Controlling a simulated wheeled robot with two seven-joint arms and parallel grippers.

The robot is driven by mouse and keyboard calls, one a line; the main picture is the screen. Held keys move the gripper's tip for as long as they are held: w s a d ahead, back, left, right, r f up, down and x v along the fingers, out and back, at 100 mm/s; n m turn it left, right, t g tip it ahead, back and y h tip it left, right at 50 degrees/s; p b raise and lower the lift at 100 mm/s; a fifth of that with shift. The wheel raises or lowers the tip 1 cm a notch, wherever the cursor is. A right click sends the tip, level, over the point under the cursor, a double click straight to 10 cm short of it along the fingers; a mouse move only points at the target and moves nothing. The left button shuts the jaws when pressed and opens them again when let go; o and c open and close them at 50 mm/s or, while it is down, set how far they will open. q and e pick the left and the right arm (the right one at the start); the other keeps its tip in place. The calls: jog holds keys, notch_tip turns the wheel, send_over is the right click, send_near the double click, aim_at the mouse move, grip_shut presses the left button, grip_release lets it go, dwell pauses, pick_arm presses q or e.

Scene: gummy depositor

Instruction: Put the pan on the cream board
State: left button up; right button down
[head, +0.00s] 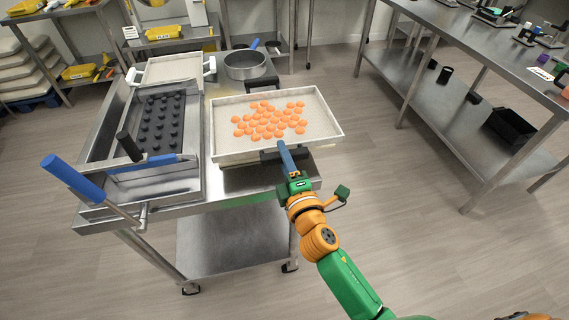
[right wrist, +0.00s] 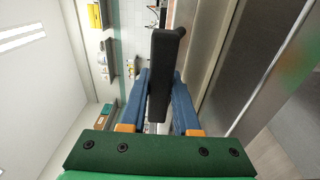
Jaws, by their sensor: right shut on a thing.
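The pan (head: 218,148) is a shallow, pale rectangular tray with black handles on its far and near sides. Several orange round pieces lie in it. It is over the right part of the steel table, and its right side reaches past the table edge. My right gripper (head: 285,150) is shut on the near black handle, which shows between the blue fingers in the right wrist view (right wrist: 160,78). A pale cream board (head: 173,70) with white handles lies at the table's far left. I cannot tell whether the pan touches the table. My left gripper is out of view.
A steel pot (head: 245,66) with a blue-handled tool stands behind the pan. A black studded mould (head: 160,118) sits in a steel frame at the left, with a blue-handled lever (head: 75,178). A steel bench (head: 480,62) stands at the right, beyond open floor.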

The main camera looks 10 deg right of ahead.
jog(key=w+f, duration=0.1)
jog(key=w+f+b, duration=0.1)
jog(key=shift+d+f, duration=0.35)
jog(key=shift+s+f+b, duration=0.2)
jog(key=shift+f+b, duration=0.55)
jog(key=shift+f, duration=0.25)
jog(key=shift+s+f, duration=0.1)
jog(key=shift+f, duration=0.15)
jog(key=shift+r, duration=0.15)
jog(key=c, duration=0.6)
grip_release()
jog(key=shift+c, duration=0.2)
